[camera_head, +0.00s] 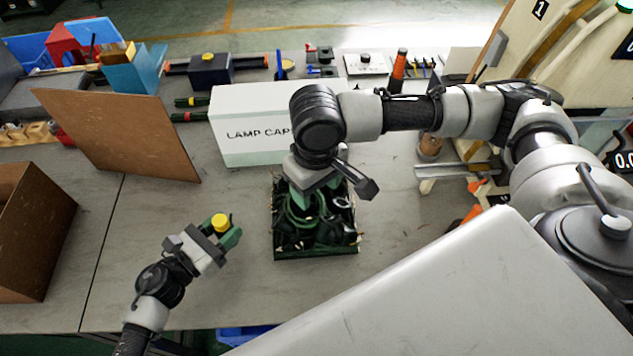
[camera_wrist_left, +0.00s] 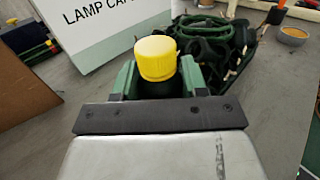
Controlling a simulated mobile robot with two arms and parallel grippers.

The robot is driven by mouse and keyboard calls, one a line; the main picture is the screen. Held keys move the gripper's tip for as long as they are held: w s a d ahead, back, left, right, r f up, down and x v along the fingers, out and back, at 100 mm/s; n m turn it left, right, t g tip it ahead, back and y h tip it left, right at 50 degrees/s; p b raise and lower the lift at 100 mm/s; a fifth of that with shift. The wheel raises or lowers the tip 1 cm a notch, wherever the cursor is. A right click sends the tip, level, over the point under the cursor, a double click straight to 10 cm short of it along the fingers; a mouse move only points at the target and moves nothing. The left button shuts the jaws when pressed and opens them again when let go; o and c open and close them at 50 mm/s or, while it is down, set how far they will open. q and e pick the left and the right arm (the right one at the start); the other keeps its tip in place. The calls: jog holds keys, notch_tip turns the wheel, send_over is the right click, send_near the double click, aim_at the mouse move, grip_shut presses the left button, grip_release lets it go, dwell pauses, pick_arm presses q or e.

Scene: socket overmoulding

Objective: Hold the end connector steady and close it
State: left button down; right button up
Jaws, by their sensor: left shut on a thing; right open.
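The end connector, a dark cylinder with a yellow cap (camera_head: 220,222), is held between the green fingers of my left gripper (camera_head: 228,238). In the left wrist view the yellow cap (camera_wrist_left: 156,57) stands upright above the dark body (camera_wrist_left: 157,90), with a green finger on each side. Whether the cap is fully seated cannot be told. My right gripper (camera_head: 309,200) is over the dark green tray (camera_head: 315,255) of cables, pointing down, apart from the connector. Its fingertips are partly hidden among the cables.
The white LAMP CAPS box (camera_head: 250,150) stands behind the cable tray. A brown board (camera_head: 118,132) leans at the left, with an open cardboard box (camera_head: 30,230) nearer the front. Tools and small parts line the table's back edge. Bare table surrounds the left gripper.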

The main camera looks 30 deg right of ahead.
pick_arm(q)
jog(key=c, duration=0.5)
grip_release()
jog(key=shift+s+a+f, duration=0.15)
jog(key=shift+s+a, duration=0.05)
jog(key=shift+a, duration=0.25)
jog(key=b+v, duration=0.3)
jog(key=v, duration=0.7)
jog(key=shift+d, duration=0.1)
